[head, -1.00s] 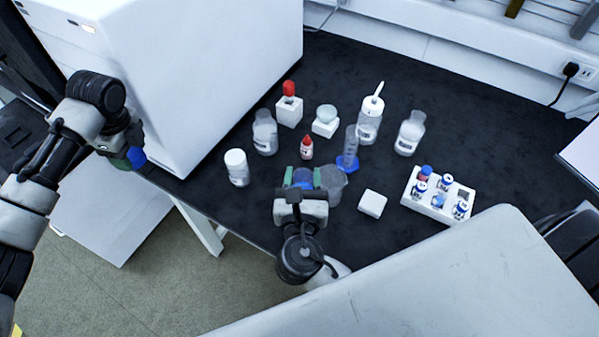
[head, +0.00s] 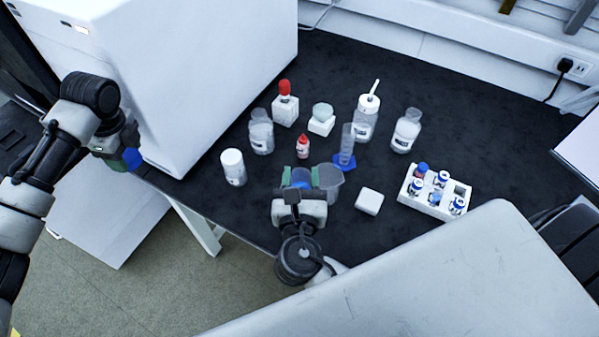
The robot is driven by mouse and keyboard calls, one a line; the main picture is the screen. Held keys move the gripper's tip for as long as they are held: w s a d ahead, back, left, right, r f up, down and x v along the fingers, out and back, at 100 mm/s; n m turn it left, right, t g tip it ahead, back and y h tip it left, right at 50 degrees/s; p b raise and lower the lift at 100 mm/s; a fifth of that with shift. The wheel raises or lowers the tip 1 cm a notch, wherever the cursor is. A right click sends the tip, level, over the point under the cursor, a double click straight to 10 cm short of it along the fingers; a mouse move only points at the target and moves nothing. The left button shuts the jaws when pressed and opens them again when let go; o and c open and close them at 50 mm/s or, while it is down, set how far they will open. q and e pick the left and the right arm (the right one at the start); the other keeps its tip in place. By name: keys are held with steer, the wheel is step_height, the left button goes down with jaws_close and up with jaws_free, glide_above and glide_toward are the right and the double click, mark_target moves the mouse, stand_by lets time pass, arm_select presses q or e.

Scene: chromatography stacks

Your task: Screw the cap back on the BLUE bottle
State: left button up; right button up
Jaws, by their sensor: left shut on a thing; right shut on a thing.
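My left gripper (head: 125,154) is shut on a blue cap (head: 133,159). It holds the cap in the air at the left, beside the large white instrument and well apart from the bottles. My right gripper (head: 299,176) is over the front of the black bench, shut on the blue bottle (head: 301,183).
A clear beaker (head: 328,180) stands close to the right gripper's right side. Behind are a small red-capped bottle (head: 302,148) and a blue-footed cylinder (head: 345,158). A white-capped bottle (head: 233,168) stands to the left, a vial rack (head: 436,207) to the right.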

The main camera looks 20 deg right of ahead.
stand_by(0.3)
